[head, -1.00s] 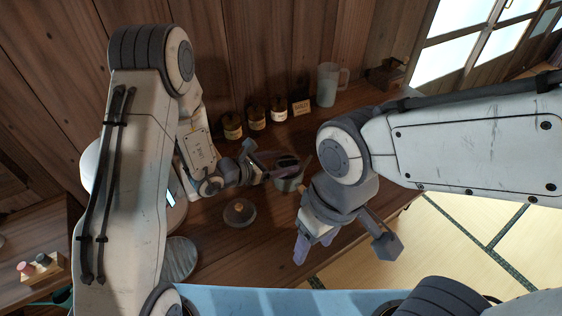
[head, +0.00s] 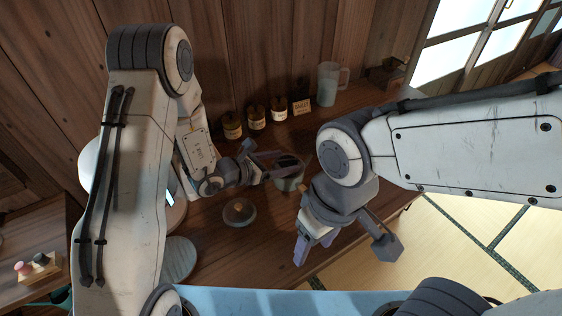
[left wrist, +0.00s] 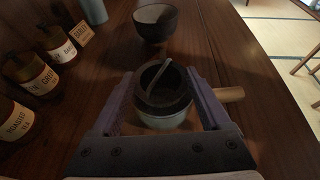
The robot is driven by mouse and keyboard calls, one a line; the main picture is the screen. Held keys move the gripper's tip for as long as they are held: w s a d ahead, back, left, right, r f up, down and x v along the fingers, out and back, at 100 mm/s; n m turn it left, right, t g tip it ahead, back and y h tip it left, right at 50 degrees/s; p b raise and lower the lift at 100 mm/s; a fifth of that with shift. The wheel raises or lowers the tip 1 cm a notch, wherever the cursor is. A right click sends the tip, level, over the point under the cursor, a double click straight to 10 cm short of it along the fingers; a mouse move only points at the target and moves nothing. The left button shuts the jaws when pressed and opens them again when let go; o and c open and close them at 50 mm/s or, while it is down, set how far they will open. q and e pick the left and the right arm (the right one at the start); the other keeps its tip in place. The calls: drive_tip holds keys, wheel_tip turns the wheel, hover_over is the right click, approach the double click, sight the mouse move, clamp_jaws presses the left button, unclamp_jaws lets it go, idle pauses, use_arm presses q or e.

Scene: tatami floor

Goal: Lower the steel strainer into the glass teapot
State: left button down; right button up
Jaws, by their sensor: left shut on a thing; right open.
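The glass teapot (head: 290,184) stands on the wooden counter with a wooden side handle. It also shows in the left wrist view (left wrist: 163,121), its handle (left wrist: 230,94) pointing right. The dark steel strainer (left wrist: 163,85) is at the teapot's mouth, upright, with a thin pale handle across its opening. I cannot tell how deep it sits. My left gripper (left wrist: 160,78) has a purple finger on each side of the strainer and is shut on it. In the head view my left gripper (head: 282,164) is at the teapot's top. My right gripper (head: 300,249) is open and empty near the counter's front edge.
A round knobbed lid (head: 239,213) lies left of the teapot. Several labelled jars (head: 256,118) and a glass pitcher (head: 328,84) line the back. A dark bowl (left wrist: 158,23) stands beyond the teapot. A round disc (head: 178,260) lies at front left.

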use_arm(q)
drive_tip(key=shift+f+b, duration=0.45)
drive_tip(key=shift+b, duration=0.1)
unclamp_jaws()
drive_tip(key=b+v, duration=0.1)
drive_tip(key=v, duration=0.6)
drive_tip(key=shift+s+a+r, duration=0.15)
drive_tip(key=shift+a, duration=0.05)
idle(0.5)
